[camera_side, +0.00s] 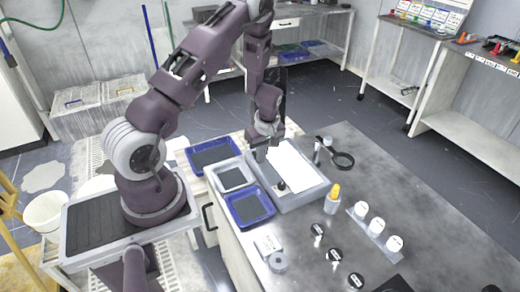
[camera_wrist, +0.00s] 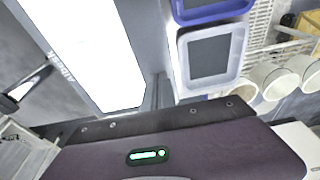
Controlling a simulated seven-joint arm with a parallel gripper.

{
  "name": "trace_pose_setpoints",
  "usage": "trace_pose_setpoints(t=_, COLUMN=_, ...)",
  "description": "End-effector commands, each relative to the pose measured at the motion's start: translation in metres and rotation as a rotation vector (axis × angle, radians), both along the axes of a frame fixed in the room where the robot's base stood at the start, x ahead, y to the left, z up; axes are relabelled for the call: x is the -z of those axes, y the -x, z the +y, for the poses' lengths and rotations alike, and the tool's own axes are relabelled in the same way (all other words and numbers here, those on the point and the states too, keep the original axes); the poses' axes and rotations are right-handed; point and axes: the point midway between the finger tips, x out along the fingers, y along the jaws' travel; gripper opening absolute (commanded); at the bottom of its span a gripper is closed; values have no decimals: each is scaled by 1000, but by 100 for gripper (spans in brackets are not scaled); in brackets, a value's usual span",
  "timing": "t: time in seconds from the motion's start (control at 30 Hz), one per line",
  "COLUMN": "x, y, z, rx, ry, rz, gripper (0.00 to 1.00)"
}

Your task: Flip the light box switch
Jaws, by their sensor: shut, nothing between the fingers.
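The light box (camera_side: 312,195) is a grey, shallow frame around a bright white panel (camera_side: 295,168) on the bench. In the wrist view its white panel (camera_wrist: 92,45) fills the upper left, with lettering along one edge. A small black knob-like part (camera_side: 281,185) stands at the panel's near end; I cannot tell for sure that it is the switch. My gripper (camera_side: 261,154) points down over the box's far left edge, shut and empty, away from the black part. In the wrist view the fingers (camera_wrist: 155,92) show beside the panel's edge.
Blue and grey trays (camera_side: 234,178) sit close left of the box. A magnifier (camera_side: 342,159) lies to its right. A yellow-tipped bottle (camera_side: 333,197), white-capped jars (camera_side: 377,226) and black-lidded pots (camera_side: 335,255) stand in front. The bench's right side is mostly clear.

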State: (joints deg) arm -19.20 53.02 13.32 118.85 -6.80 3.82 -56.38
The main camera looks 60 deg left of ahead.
Motion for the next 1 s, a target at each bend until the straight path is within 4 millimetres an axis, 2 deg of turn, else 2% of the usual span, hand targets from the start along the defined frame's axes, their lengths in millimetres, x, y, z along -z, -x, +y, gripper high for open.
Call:
trace_pose_setpoints(t=0.1, x=5, y=0, z=-6, rx=0, ry=0, rz=1, gripper=0)
trace_pose_setpoints(t=0.47, x=7, y=0, z=-8, rx=1, ry=5, rz=3, gripper=0)
trace_pose_setpoints(t=0.77, x=2, y=0, z=9, rx=1, ry=0, rz=1, gripper=0)
trace_pose_setpoints(t=0.87, x=-2, y=0, z=10, rx=0, ry=-2, rz=0, gripper=0)
trace_pose_setpoints(t=1.0, x=-21, y=-1, z=0, rx=6, ry=4, rz=-1, gripper=0)
